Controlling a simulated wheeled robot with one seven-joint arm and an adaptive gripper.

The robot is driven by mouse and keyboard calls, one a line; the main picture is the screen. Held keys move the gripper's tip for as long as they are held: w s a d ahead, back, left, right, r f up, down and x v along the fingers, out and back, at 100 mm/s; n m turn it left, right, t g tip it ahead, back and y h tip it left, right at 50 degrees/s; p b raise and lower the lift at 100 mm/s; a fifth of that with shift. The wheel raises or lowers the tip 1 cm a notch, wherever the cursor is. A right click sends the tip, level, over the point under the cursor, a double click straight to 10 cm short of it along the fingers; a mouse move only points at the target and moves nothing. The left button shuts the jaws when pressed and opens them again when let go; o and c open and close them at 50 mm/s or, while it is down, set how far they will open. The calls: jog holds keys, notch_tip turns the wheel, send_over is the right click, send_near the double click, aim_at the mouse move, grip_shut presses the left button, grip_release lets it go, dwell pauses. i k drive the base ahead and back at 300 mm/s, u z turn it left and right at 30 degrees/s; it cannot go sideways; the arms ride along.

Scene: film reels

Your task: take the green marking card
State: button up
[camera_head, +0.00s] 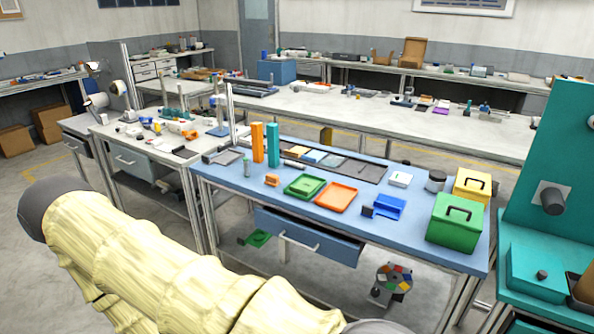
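I cannot pick out the green marking card for certain. On the blue-topped bench (222,177), flat coloured pieces lie in a dark strip (372,171) along the back: a yellow one (298,151), a light blue one (314,156) and a greenish one (333,160), too small to identify. A round disc (393,284) with several coloured patches, some green, stands low under the bench's front edge. My arm, in a cream cover, crosses the lower left. My gripper is out of view.
The bench also holds a green tray (305,187), an orange tray (337,196), a blue holder (390,206), a green box (454,224), a yellow box (472,187) and orange (257,142) and teal (273,145) towers. A blue drawer (308,237) juts out in front. A teal machine (540,270) stands right.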

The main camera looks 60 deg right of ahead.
aim_at(306, 187)
jog(key=z, duration=0.65)
jog(key=i, duration=0.85)
jog(key=z, duration=1)
